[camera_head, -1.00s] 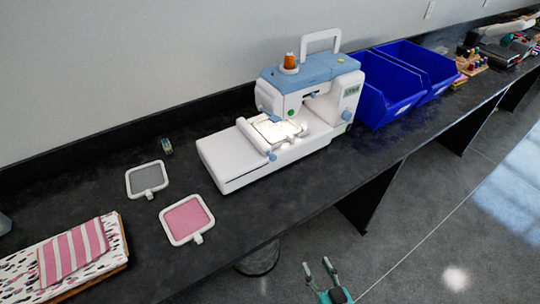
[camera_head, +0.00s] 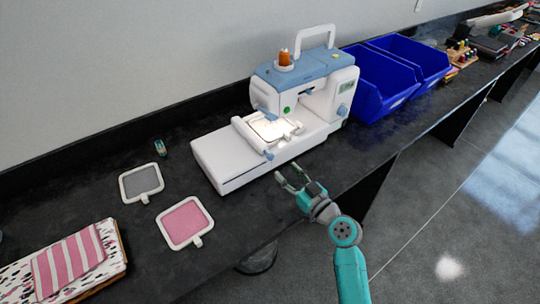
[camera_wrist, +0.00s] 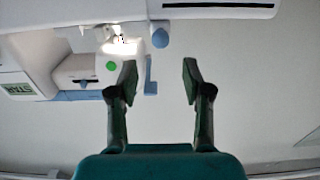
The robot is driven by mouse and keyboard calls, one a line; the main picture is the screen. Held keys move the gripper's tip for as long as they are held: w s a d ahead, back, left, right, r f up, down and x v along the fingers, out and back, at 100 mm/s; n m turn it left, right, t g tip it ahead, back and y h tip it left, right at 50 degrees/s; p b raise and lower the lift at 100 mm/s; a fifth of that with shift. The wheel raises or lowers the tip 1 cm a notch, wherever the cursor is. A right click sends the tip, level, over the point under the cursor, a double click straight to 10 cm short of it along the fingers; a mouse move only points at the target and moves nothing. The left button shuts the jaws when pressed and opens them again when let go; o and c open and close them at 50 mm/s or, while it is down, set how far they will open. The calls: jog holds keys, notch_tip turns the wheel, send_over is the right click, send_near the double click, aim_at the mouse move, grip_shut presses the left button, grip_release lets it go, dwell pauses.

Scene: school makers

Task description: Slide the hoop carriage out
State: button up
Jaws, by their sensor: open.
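The hoop carriage (camera_head: 262,131) is a white frame with a small hoop on the bed of the white and blue sewing machine (camera_head: 312,75). The hoop lies under the lit needle area, and a blue knob (camera_head: 268,155) sits at the carriage's front end. My gripper (camera_head: 291,175) is open and empty, in front of the machine's bed near the counter's front edge, apart from the carriage. In the wrist view my open gripper (camera_wrist: 160,78) shows below the blue knob (camera_wrist: 160,38), with the machine's green button (camera_wrist: 111,66) to the left.
Two loose hoops, one grey (camera_head: 141,182) and one pink (camera_head: 185,222), lie left of the machine, with a small green item (camera_head: 160,147) behind. Striped fabric (camera_head: 68,262) lies at front left. Blue bins (camera_head: 385,85) stand right of the machine.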

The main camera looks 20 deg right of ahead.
aim_at(272, 157)
jog(key=x, duration=0.9)
jog(key=shift+w+f, duration=0.1)
grip_shut()
